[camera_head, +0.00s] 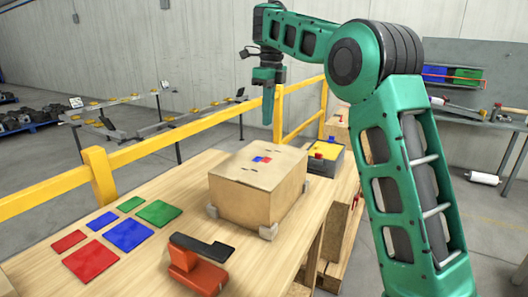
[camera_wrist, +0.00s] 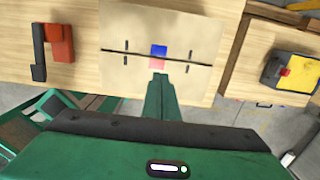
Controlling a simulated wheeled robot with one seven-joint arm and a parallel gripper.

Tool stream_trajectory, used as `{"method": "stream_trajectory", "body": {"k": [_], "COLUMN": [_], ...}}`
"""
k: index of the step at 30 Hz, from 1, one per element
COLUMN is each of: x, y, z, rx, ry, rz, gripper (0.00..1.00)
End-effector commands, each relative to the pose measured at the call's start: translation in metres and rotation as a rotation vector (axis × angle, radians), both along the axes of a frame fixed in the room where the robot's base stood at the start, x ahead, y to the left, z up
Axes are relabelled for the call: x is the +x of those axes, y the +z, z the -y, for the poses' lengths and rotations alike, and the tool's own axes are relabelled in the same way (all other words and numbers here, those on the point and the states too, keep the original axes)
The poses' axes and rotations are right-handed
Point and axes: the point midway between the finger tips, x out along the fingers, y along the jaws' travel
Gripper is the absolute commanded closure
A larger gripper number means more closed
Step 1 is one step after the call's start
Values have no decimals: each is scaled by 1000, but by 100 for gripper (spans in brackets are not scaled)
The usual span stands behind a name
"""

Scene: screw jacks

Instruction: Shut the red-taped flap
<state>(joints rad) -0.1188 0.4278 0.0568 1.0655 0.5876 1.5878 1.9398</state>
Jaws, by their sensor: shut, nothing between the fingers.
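A cardboard box (camera_head: 240,204) stands on the wooden table, and its top looks flat. In the wrist view its two flaps meet at a dark straight seam. The red-taped flap (camera_wrist: 120,75) is on the near side of the seam, with its red tape (camera_wrist: 156,64) at the edge. The other flap (camera_wrist: 125,32) carries blue tape (camera_wrist: 158,50) opposite. Both flaps appear to lie down. My gripper (camera_head: 267,122) is shut and empty, pointing down above the box's far side, apart from it. In the wrist view my gripper (camera_wrist: 159,76) covers part of the red-taped flap.
A red block with a black handle (camera_head: 197,262) stands on the table in front of the box. Red, blue and green squares (camera_head: 129,234) lie at left. A grey bin with a yellow top (camera_head: 326,153) is behind the box. A yellow railing (camera_head: 100,175) runs behind the table.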

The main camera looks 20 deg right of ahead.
Motion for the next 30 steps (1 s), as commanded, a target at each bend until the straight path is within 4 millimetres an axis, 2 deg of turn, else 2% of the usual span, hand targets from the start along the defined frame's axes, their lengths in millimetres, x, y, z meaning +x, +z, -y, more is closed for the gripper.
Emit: {"method": "stream_trajectory", "body": {"k": [12,18,24,30], "x": [2,4,5,5], "y": [-73,-102,-116,-118], "z": [-4,-5,-7,-7], "rx": [1,1,1,1], "ry": [1,1,2,2], "rz": [-3,-2,-1,-1], "gripper": [100,100,100,100]}}
